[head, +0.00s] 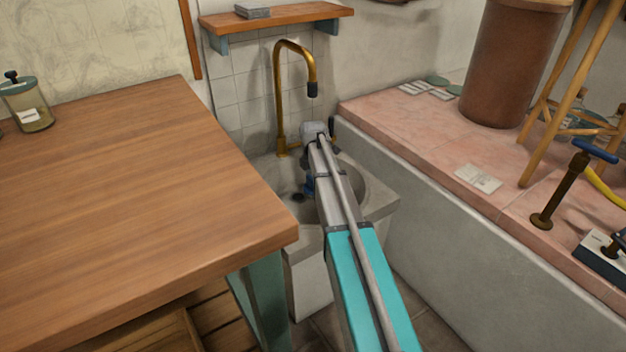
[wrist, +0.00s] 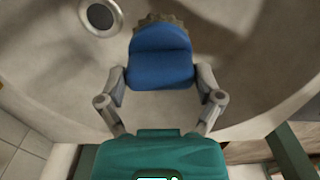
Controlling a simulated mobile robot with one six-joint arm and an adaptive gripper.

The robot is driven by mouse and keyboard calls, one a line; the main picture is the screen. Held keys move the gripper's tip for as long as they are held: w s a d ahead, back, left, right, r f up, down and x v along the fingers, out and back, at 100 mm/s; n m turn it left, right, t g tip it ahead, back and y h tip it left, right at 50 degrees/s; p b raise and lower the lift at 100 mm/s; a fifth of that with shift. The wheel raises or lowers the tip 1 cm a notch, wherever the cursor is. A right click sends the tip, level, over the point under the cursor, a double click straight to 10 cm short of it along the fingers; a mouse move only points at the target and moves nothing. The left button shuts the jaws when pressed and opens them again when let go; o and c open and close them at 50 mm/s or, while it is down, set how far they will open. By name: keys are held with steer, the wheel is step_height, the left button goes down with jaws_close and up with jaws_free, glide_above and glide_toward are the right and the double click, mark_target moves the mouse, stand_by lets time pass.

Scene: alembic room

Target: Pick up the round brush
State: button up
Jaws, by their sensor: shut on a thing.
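The round brush (wrist: 160,58) has a blue body with a rough brownish bristle edge at its far end in the wrist view. My gripper (wrist: 161,84) is shut on it, with one finger against each side of the blue body. In the head view the blue brush (head: 309,186) shows small beside my arm, over the sink basin. My gripper there is mostly hidden by my arm. I cannot tell whether the brush touches the basin.
The stone sink (head: 375,196) has a drain (wrist: 100,16) and a brass tap (head: 281,100) behind it. A wooden table (head: 130,190) stands close on the left. A pink-tiled ledge (head: 430,139) with a stool and a large brown cylinder (head: 511,65) borders the right.

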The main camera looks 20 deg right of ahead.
steer(key=shift+r, duration=0.15)
stand_by(0.6)
step_height(320, 180, up, 4)
steer(key=p, duration=0.4)
steer(key=shift+r+p, duration=0.25)
steer(key=shift+p, duration=0.1)
steer(key=shift+f+b, duration=0.35)
